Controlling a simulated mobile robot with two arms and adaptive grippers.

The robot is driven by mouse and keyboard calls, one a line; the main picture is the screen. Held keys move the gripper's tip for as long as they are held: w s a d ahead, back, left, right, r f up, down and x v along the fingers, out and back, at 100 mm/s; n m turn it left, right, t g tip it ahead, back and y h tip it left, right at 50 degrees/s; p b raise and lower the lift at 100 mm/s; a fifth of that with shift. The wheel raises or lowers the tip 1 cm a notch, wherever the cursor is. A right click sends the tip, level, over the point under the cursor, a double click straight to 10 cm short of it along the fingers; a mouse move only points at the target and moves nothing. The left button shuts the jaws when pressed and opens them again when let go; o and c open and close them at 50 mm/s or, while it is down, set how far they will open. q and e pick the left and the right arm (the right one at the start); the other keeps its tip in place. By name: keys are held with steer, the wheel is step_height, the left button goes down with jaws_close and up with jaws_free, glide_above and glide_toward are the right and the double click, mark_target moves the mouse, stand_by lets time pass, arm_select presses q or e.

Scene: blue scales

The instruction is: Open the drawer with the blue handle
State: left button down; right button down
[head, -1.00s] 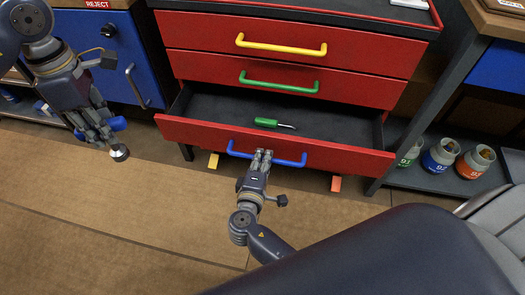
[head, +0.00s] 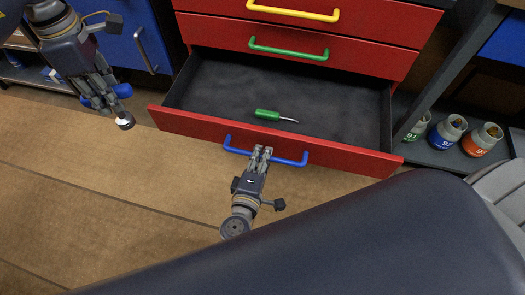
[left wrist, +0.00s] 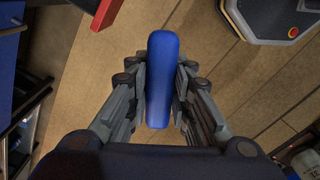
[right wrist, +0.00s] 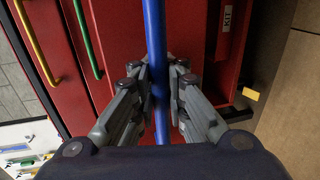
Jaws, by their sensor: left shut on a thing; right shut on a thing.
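The bottom red drawer (head: 350,161) stands well open, its dark inside showing. Its blue handle (head: 232,148) runs along the front. My right gripper (head: 261,152) is shut on the middle of this handle, and the right wrist view shows the blue bar (right wrist: 153,30) between its fingers. A green-handled screwdriver (head: 268,114) lies in the drawer. My left gripper (head: 107,95) is at the left, away from the drawer, shut on a blue object (left wrist: 162,75). A round dark and silver piece (head: 125,121) shows below its fingers; how it joins the blue object is unclear.
Shut drawers with a green handle (head: 290,51) and a yellow handle (head: 295,12) are above. Labelled jars (head: 447,133) stand on a low shelf at the right. A blue cabinet (head: 145,25) is at the left. Bare floor (head: 110,190) lies before the drawer.

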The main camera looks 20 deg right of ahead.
steer(key=c, duration=1.6)
jaws_free()
steer(key=shift+c, duration=0.2)
steer(key=v, duration=1.2)
